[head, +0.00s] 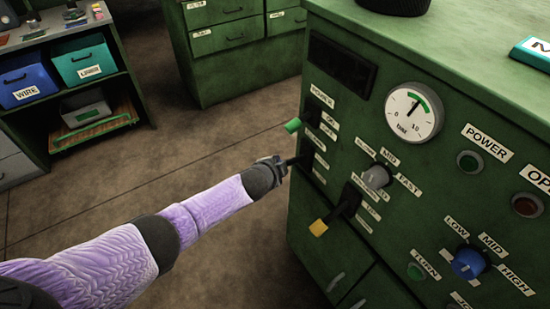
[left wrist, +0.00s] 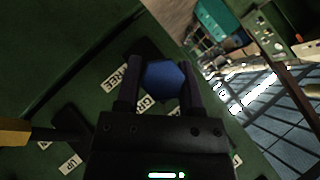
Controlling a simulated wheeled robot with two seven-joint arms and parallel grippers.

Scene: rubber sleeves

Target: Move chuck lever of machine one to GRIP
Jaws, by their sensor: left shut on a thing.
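In the left wrist view a blue lever knob (left wrist: 165,78) sits between the two dark fingers of my left gripper (left wrist: 162,92), which is shut on it. A FREE label (left wrist: 112,78) and a partly covered label that seems to read GRIP (left wrist: 145,103) are on the green panel beside it. In the head view my left gripper (head: 284,166) is at the left edge of the green machine's front panel (head: 345,110), and it hides the knob. The lever's exact position between the labels cannot be told. My right gripper is not in view.
A green-tipped lever (head: 292,126) is just above my left gripper, and a yellow-tipped lever (head: 318,228) is lower right. A grey knob (head: 376,178), a gauge (head: 413,113) and a blue knob (head: 469,264) are to the right. The floor (head: 120,190) on the left is clear.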

